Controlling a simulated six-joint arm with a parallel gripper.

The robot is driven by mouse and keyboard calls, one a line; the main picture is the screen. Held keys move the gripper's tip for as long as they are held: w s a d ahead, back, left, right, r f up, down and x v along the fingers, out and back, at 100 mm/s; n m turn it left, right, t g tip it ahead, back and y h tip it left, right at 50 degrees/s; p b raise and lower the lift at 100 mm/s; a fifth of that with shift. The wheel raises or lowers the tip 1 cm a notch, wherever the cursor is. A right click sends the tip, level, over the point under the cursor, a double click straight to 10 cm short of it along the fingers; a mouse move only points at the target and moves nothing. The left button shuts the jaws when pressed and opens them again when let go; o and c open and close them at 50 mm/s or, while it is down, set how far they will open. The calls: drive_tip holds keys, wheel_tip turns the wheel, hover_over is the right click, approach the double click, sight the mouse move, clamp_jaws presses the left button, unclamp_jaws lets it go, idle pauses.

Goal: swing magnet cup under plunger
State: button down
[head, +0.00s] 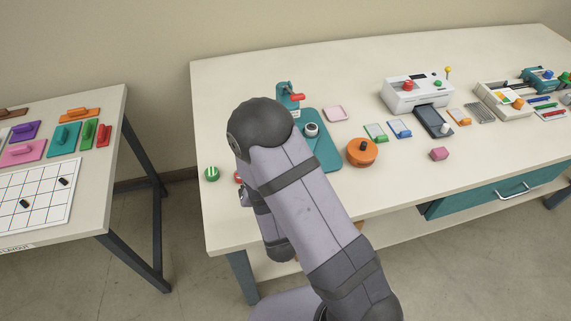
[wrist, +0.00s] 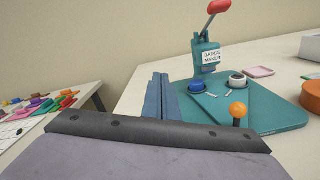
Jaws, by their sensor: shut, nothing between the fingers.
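The teal badge maker (wrist: 208,60) stands on a teal base plate (wrist: 272,115) in the wrist view, its red-tipped lever (wrist: 218,7) raised. Two round cups sit on the plate: a blue cup (wrist: 197,86) at left and a white cup with a dark centre (wrist: 237,80) at right. The plunger head is above and between them in the picture; which is the magnet cup I cannot tell. An orange ball knob (wrist: 238,109) stands on a short post in front. My gripper (wrist: 160,78) is shut and empty, left of the plate. In the head view my arm hides part of the press.
A green-and-white round piece (head: 211,174) lies near the table's left edge. An orange round piece (head: 361,152) and a pink tray (head: 336,114) lie right of the plate. A white laminator (head: 404,97) stands further right. A second table with coloured pieces is left, across a gap.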

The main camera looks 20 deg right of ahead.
drive_tip(key=shift+n+t+y, duration=0.3)
drive_tip(key=shift+t+y, duration=0.1)
drive_tip(key=shift+y, duration=0.5)
drive_tip(key=a, duration=0.1)
drive_tip(key=w+a, duration=0.1)
drive_tip(key=a, duration=0.1)
drive_tip(key=a+b, duration=0.1)
drive_tip(key=a, duration=0.1)
drive_tip(key=shift+w+a+f, duration=0.15)
drive_tip(key=shift+f, duration=0.15)
drive_tip(key=w+a+r+m+t+h+b, duration=0.2)
drive_tip(key=w+a+r+m+h+b, duration=0.25)
drive_tip(key=r+m+h, duration=0.5)
drive_tip(key=s+d+f+m+g+h, duration=0.2)
drive_tip(key=m+g, duration=0.6)
drive_tip(key=m, duration=0.4)
drive_tip(key=s+d+f+m+g+h, duration=0.2)
drive_tip(key=f+m+g, duration=0.4)
drive_tip(key=m+g, duration=0.3)
drive_tip(key=s+m+h+p, duration=0.1)
drive_tip(key=s+m, duration=0.1)
drive_tip(key=shift+d+f+m+h, duration=0.25)
drive_tip(key=shift+m+h, duration=0.1)
